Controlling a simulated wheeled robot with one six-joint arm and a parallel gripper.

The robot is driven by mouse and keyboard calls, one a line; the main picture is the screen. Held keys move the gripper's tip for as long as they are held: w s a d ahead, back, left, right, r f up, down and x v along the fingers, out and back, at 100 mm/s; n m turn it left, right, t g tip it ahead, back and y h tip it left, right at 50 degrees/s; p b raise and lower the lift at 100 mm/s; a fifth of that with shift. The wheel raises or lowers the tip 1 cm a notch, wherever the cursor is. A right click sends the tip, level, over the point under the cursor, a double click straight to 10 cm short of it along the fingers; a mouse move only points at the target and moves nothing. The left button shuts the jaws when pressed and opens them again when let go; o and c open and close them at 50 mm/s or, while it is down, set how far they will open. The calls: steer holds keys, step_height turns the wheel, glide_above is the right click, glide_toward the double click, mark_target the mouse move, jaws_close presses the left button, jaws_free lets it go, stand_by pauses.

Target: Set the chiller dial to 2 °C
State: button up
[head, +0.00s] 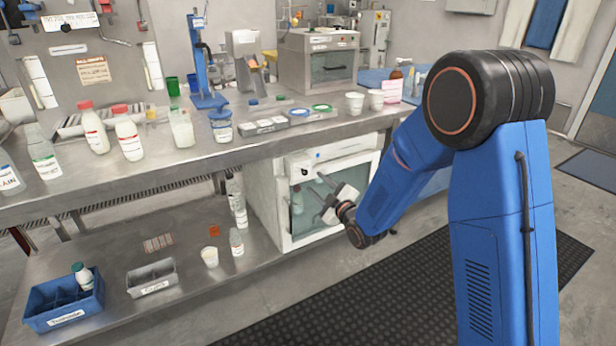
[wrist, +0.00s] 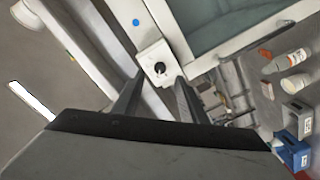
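The chiller (head: 267,205) is a white cabinet with a glass door, standing on the lower shelf under the bench. Its dial (head: 304,171) is a small dark knob on a white panel above the door. In the wrist view the dial (wrist: 159,68) lies ahead of my gripper (wrist: 160,80), between the lines of its two fingertips. My gripper is open and empty. In the head view my gripper (head: 323,199) is in front of the glass door, lower than the dial and to its right. The dial's setting and markings are too small to read.
A blue dot (wrist: 135,22) is on the panel near the dial. The bench top (head: 215,157) overhangs the chiller. The floor mat (head: 395,290) in front is clear.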

mark_target(306, 174)
steer(key=x, duration=0.7)
jaws_close()
